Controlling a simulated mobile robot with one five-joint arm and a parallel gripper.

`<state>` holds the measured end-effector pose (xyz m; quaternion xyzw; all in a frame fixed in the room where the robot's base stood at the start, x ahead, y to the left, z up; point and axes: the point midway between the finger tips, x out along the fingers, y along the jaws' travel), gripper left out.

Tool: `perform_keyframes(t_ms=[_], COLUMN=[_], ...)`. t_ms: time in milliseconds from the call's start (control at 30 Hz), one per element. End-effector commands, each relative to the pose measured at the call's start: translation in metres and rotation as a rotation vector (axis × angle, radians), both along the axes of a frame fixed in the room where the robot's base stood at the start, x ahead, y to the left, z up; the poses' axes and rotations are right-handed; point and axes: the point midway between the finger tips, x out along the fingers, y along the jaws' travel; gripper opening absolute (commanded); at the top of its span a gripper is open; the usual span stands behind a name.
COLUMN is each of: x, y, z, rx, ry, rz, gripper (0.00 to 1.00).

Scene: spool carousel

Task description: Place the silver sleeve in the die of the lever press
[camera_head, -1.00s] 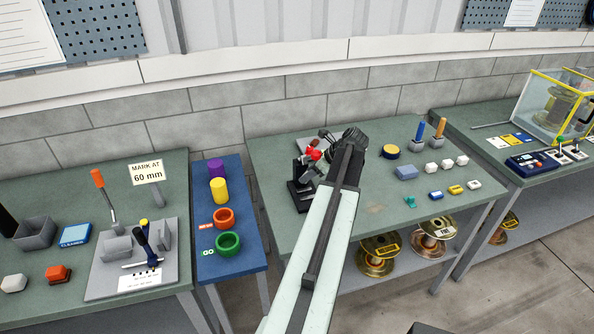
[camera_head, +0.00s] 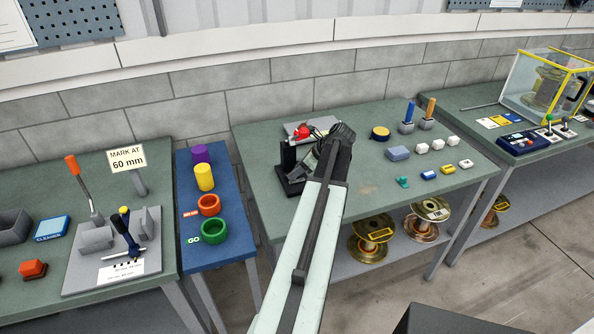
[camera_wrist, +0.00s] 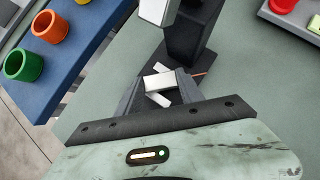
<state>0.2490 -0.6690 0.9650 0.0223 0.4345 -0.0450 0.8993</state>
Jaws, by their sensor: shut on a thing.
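My gripper (camera_wrist: 159,90) is shut on the silver sleeve (camera_wrist: 158,81), a small pale piece between the fingertips. The sleeve is close to the press's base and looks tilted in the picture. I cannot tell whether it touches the die, which I cannot make out. In the head view my arm hides the sleeve and part of the press.
A blue stand (camera_head: 189,240) with purple, yellow, orange and green pieces is left of the table. A yellow-topped black round piece (camera_head: 380,133), a blue block (camera_head: 398,153) and several small blocks lie right of my arm. The table's front middle is clear.

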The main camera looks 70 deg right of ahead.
Motion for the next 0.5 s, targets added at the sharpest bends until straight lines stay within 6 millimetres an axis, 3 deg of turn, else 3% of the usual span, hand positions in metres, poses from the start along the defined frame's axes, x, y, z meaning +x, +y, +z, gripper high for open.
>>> perform_keyframes(t_ms=[300,333,400,500], x=[0.0005,0.0006,0.0006,0.0008], y=[0.0002,0.0001,0.0002,0.0003], z=[-0.003,-0.002,-0.0017,-0.0017], rx=[0.0,0.0,0.0,0.0], ry=[0.0,0.0,0.0,0.0], rz=[0.0,0.001,0.001,0.001], gripper=[0.0,0.53,0.7,0.7])
